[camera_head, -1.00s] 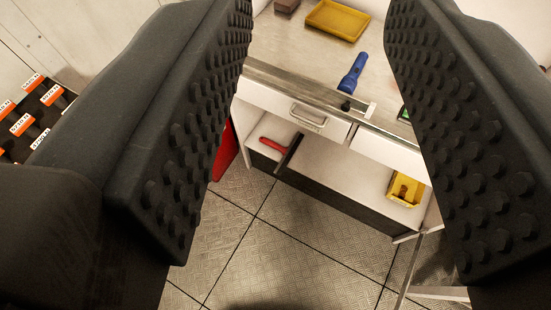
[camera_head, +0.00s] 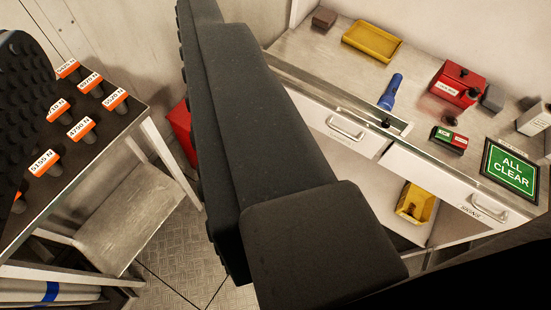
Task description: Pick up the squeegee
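The squeegee does not show now. A red-handled tool with a dark bar, likely the squeegee, lay on the open shelf under the counter (camera_head: 345,75) a second ago. That part of the shelf is now hidden behind the finger in mid-picture. My gripper (camera_head: 110,95) is open, with a wide gap between its black studded fingers. One finger is at the left edge and the other crosses the middle. Nothing shows held between them.
A table (camera_head: 105,155) with several orange-labelled pieces stands left. A red object (camera_head: 182,128) is beside the cabinet. A yellow bin (camera_head: 415,203) sits on the shelf. The counter bears a yellow tray (camera_head: 372,40), blue flashlight (camera_head: 391,92), red box (camera_head: 458,85) and green sign (camera_head: 510,172).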

